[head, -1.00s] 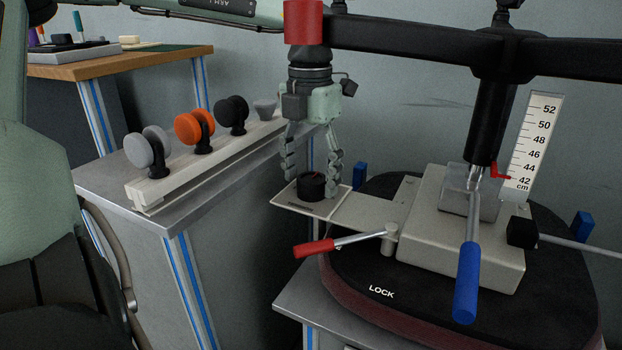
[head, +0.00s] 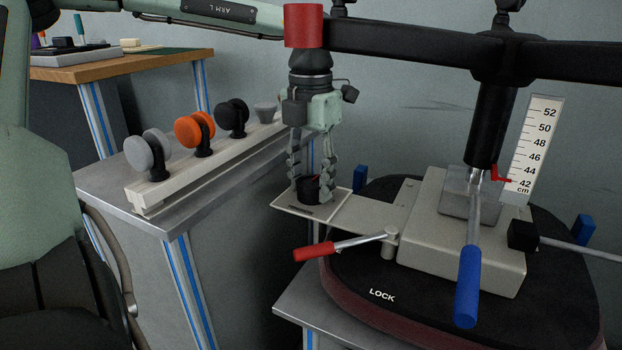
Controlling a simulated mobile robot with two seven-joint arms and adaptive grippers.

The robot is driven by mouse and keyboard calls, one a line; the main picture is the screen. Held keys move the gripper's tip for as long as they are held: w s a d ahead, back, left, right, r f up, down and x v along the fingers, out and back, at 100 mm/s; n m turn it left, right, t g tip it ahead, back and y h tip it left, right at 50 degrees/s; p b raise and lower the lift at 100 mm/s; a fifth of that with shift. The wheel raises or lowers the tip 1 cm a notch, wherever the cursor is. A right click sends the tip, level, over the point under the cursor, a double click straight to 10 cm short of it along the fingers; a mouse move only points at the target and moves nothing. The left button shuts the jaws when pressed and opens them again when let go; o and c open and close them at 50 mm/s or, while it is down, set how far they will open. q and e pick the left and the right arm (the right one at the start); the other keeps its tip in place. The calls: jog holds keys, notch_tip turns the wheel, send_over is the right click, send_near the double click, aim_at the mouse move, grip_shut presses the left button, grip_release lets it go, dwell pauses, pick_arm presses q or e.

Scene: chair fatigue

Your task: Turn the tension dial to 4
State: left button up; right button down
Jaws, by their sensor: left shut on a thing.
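The tension dial (head: 309,191) is a small black knob with a red mark on top. It stands on a pale plate (head: 296,208) that sticks out to the left of the chair mechanism (head: 455,252). My left gripper (head: 311,193) points straight down over the dial, and its fingers are shut on the dial's sides. The fingers hide part of the dial. The scale figures on the plate are too small to read, so I cannot tell the dial's setting. My right gripper is not in view.
A red-handled lever (head: 314,251) lies just in front of the plate. A blue-handled lever (head: 467,285) and a height scale (head: 534,148) stand further right. A black bar (head: 420,42) crosses above. Casters on a rail (head: 168,188) sit on the left bench.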

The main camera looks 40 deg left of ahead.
pick_arm(q)
jog(key=m, duration=0.4)
jog(key=shift+a+m, duration=0.1)
jog(key=shift+m, duration=1.6)
jog(key=o, duration=1.2)
jog(key=shift+c, duration=0.2)
